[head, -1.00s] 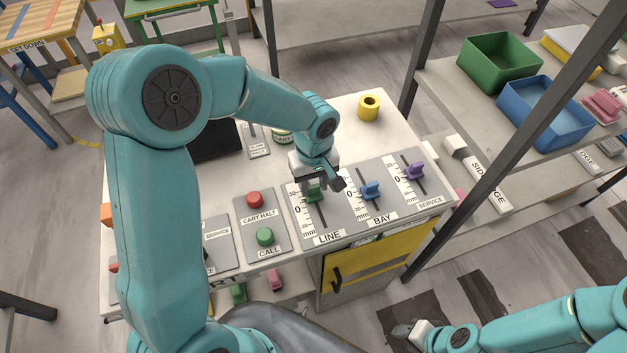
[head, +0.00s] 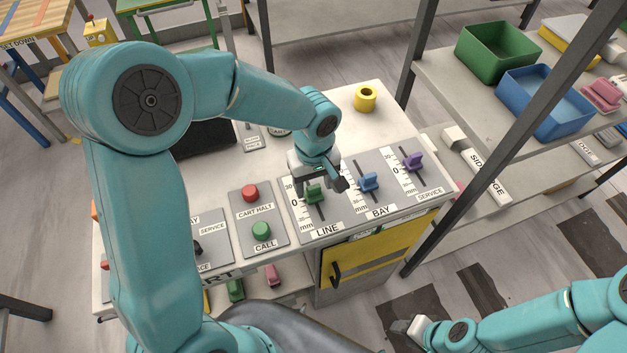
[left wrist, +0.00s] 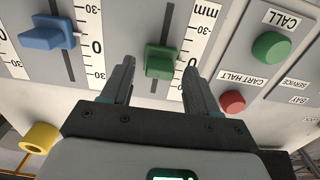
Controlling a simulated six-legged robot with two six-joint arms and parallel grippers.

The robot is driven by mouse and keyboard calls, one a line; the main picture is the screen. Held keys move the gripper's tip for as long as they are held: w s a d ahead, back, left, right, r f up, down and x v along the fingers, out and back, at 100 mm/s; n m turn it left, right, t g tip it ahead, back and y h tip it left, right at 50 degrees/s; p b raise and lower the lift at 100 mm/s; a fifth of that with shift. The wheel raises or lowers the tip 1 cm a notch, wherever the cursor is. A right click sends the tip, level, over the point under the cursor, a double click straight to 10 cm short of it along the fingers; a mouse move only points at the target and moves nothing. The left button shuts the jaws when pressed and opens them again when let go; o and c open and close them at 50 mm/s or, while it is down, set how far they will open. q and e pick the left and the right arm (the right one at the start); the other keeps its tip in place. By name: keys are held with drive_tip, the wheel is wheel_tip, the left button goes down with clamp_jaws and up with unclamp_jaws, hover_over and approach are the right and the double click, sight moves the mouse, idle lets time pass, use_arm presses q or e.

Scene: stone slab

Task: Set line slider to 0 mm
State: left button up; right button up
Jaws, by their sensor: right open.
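The green LINE slider knob (head: 313,194) sits in its slot on the grey slider panel; in the left wrist view the green knob (left wrist: 160,62) is beside the printed scale. It appears near the middle of the scale, though the exact reading is hard to tell. My left gripper (head: 320,183) is over the LINE slider. In the left wrist view its two fingers (left wrist: 159,72) are apart, one on each side of the green knob, with gaps showing. My right gripper (head: 402,328) is open and empty, low at the right, away from the panel.
The blue BAY slider (head: 369,182) and purple SERVICE slider (head: 413,162) stand to the right. A red CART HALT button (head: 250,194) and green CALL button (head: 261,230) are at the left. A yellow ring (head: 366,98) stands behind on the bench.

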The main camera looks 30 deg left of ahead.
sight(313, 187)
use_arm(q)
wheel_tip(313, 187, up, 16)
drive_tip(key=shift+r, duration=0.15)
idle(0.3)
drive_tip(key=shift+s, duration=0.1)
idle(0.4)
